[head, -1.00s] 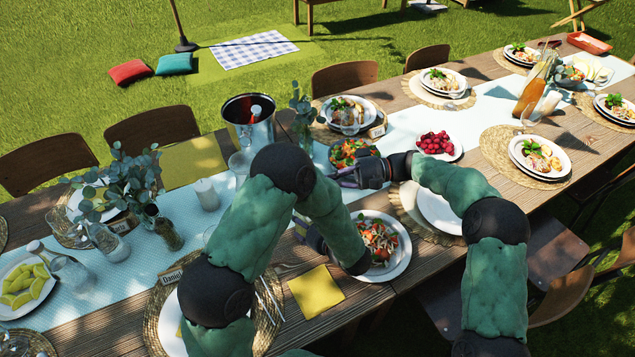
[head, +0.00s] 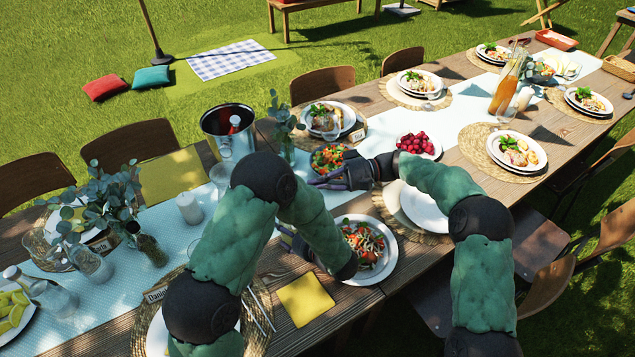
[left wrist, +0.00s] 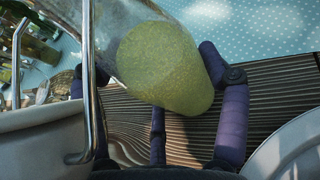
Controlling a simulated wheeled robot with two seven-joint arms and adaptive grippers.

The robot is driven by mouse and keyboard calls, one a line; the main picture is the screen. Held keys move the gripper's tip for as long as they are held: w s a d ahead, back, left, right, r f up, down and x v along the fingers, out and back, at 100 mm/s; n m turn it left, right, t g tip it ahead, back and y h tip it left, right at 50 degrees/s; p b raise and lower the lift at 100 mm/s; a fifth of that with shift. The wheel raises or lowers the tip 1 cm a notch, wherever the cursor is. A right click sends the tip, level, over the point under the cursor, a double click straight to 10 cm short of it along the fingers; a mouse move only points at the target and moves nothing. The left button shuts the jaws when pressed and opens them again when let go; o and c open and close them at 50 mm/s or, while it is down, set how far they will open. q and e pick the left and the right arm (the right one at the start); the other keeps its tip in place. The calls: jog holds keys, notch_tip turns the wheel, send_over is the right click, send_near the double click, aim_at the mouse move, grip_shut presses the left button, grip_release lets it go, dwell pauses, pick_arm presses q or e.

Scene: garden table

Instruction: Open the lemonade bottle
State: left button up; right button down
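The lemonade bottle (left wrist: 165,70) shows in the left wrist view as clear glass with yellow-green contents, tilted, its round base over the table boards. My left gripper (left wrist: 158,112) has its purple fingers around it. One finger is bent against its right side and another passes behind its base. The fingers look shut on it. In the head view my left gripper (head: 288,238) is low, beside the salad plate, and the bottle is hidden behind my left arm. The cap is not visible. My right gripper (head: 322,181) points left just above it; its finger opening is unclear.
A salad plate (head: 384,266) and a yellow napkin (head: 306,299) lie close to my left gripper. A vegetable bowl (head: 329,158) stands behind my right gripper. A metal rod (left wrist: 88,90) shows close in the left wrist view.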

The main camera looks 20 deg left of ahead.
pick_arm(q)
jog(key=o, duration=0.3)
jog(key=shift+o, duration=0.2)
jog(key=shift+d, duration=0.1)
jog(key=v, duration=1.2)
jog(key=shift+s+f, duration=0.1)
